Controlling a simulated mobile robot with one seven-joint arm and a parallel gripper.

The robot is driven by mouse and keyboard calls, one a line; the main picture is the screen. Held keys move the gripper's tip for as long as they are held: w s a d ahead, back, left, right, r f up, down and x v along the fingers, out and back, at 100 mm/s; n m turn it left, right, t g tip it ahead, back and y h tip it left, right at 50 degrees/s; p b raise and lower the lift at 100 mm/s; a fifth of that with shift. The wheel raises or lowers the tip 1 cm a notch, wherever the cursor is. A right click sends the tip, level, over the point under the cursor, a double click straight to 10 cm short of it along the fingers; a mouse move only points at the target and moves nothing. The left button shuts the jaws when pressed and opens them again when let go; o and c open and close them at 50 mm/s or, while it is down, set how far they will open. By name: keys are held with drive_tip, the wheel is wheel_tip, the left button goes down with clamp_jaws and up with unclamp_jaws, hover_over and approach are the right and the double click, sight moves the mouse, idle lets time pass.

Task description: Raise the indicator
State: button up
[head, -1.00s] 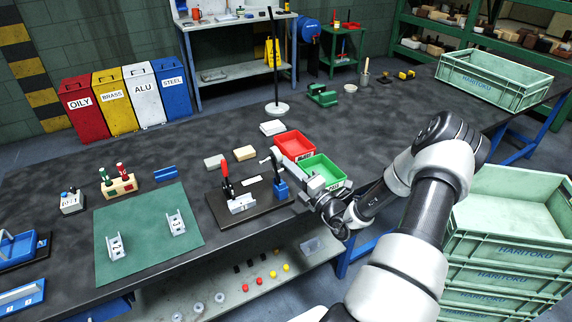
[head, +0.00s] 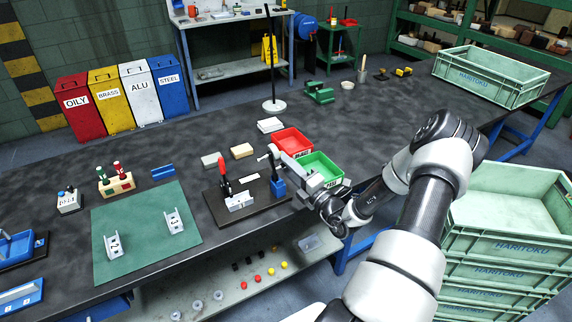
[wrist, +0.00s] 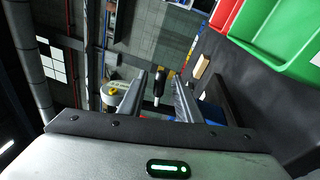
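The indicator, a small pale gauge head (head: 272,151) on a blue stand (head: 278,187), stands on the right of a dark base plate (head: 250,209). A red-handled clamp (head: 224,186) and a grey stamped part (head: 239,201) are left of it on that plate. My gripper (head: 287,163) reaches in from the right, its fingertips close to the indicator head. In the wrist view my gripper (wrist: 162,82) has its fingers apart. A black piece with a pale tip (wrist: 158,88) shows between them, with gaps at both sides. I cannot tell whether anything touches.
A red bin (head: 292,141) and a green bin (head: 322,168) stand close behind my gripper. Two stamped parts, one (head: 114,246) and another (head: 174,220), sit on a green mat (head: 145,233) at left. A tall thin stand (head: 274,106) rises further back.

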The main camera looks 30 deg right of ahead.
drive_tip(key=v, duration=1.7)
drive_tip(key=shift+s, duration=0.1)
